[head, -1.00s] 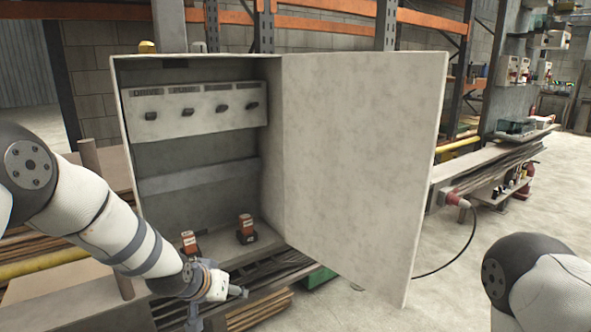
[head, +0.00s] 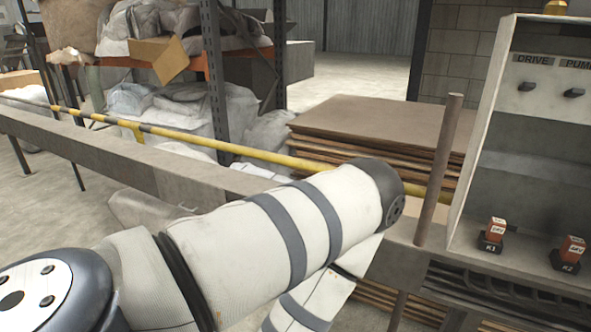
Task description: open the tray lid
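No tray lid can be clearly made out in the head view. A dark slotted strip (head: 480,288), which may be a cable tray, runs along the front below the grey cabinet (head: 487,120) at the right edge. My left arm reaches in from the lower left and bends at its elbow near the middle. Its gripper is hidden or out of the picture. My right arm and gripper are out of view.
Two red-and-black relays (head: 495,234) (head: 569,252) stand on the cabinet floor. An upright brown post (head: 438,170) stands left of the cabinet. Stacked brown boards (head: 375,125), a yellow-and-black bar (head: 230,150) and a grey beam (head: 120,152) lie behind my arm.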

